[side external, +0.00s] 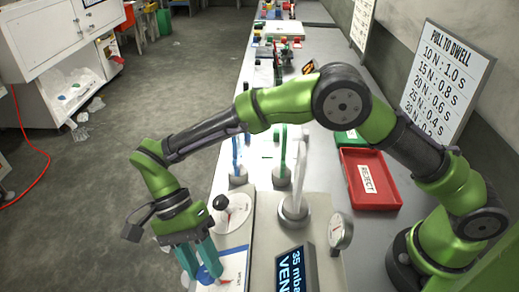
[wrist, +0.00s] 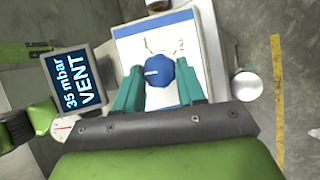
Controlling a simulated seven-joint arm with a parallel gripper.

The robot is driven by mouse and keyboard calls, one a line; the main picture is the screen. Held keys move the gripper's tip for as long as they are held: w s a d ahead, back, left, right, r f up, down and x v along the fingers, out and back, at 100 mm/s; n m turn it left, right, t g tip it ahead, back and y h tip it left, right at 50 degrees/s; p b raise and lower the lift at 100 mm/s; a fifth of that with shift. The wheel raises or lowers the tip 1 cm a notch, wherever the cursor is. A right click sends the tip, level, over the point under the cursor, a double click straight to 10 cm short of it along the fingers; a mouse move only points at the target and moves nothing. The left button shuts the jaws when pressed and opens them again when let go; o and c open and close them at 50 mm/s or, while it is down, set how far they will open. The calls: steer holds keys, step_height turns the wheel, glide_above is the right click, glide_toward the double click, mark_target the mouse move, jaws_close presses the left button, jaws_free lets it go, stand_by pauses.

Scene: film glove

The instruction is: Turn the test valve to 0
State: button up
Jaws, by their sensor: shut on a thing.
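The test valve's blue knob (side external: 209,273) is on a white plate with blue bands near the front edge of the bench. In the wrist view the knob (wrist: 162,75) sits between my two teal fingertips, with a short white pointer mark toward its left side. Markings on the plate (wrist: 128,45) beyond the knob are too small to read. My gripper (side external: 198,262) comes down from above and is shut on the knob; it also shows in the wrist view (wrist: 160,90). A tilted display (side external: 291,268) reads "35 mbar VENT", also in the wrist view (wrist: 75,81).
A black knob (side external: 220,202) on a white dial plate stands just behind my gripper. A round gauge (side external: 341,231) and a pale upright form (side external: 294,190) are to the right. A red REJECT tray (side external: 370,185) lies farther right, under my arm.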

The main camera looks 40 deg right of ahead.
steer(key=shift+n, duration=0.5)
steer(key=o, duration=1.1)
steer(key=shift+c, duration=0.2)
steer(key=v, duration=0.7)
steer(key=shift+w+r, duration=0.2)
steer(key=shift+w, duration=0.1)
